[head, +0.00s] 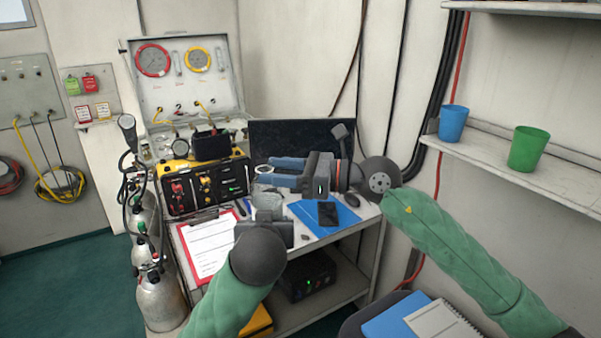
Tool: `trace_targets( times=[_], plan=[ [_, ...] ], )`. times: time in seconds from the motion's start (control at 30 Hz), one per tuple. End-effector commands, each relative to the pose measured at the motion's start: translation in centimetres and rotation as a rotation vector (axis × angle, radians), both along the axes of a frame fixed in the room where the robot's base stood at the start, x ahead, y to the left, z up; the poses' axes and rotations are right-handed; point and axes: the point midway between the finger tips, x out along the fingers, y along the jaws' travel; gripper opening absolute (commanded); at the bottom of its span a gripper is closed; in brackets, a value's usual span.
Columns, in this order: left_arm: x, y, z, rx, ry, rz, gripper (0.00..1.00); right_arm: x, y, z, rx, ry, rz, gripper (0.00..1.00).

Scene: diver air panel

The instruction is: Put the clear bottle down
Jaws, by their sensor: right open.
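A pale, see-through round body (268,201), which looks like the clear bottle, shows on the worktop just beyond my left gripper. Its lower part is hidden by that gripper, so I cannot tell whether it is held. My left gripper (265,222) is seen from behind and its fingertips are not clear. My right gripper (272,172) comes in from the right, its two blue-grey fingers apart and pointing left above the worktop. A small white ring (264,169) shows at its fingertips; I cannot tell whether it belongs to the bottle.
A red clipboard (205,246) lies left on the worktop (347,241). A blue folder (341,222) with a black phone (328,213) lies right. The air panel (206,186) and a dark monitor (290,137) stand behind. Gas cylinders (158,299) stand left.

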Motion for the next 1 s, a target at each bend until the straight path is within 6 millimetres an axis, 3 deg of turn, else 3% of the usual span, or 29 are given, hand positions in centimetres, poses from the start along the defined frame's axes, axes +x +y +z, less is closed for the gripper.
trace_targets(
  times=[0.3, 0.63, 0.83, 0.93, 0.97, 1.0],
  plan=[
    [0.0, 0.0, 0.0, 0.000, 0.000, 0.000, 0.29, 0.3, 2.7, 0.0, 0.001, 0.001, 0.000, 0.51],
    [0.0, 0.0, 0.0, 0.000, 0.000, 0.000, 0.29, 0.4, 3.0, 0.0, 0.000, 0.001, 0.000, 0.51],
    [0.0, 0.0, 0.0, 0.000, -0.001, 0.000, 0.29, 0.4, 2.9, 0.0, 0.000, 0.001, 0.000, 0.12],
    [0.0, 0.0, 0.0, 0.000, -0.001, 0.000, 0.29, 0.4, 2.9, -0.1, 0.000, 0.002, 0.000, 0.07],
    [0.0, 0.0, 0.1, 0.000, -0.001, 0.000, 0.61, 0.4, 2.9, 0.0, 0.000, 0.001, 0.000, 0.06],
    [0.0, 0.0, 0.1, 0.000, -0.001, 0.000, 0.69, 0.4, 2.9, 0.0, 0.000, 0.001, 0.000, 0.00]
  ],
)
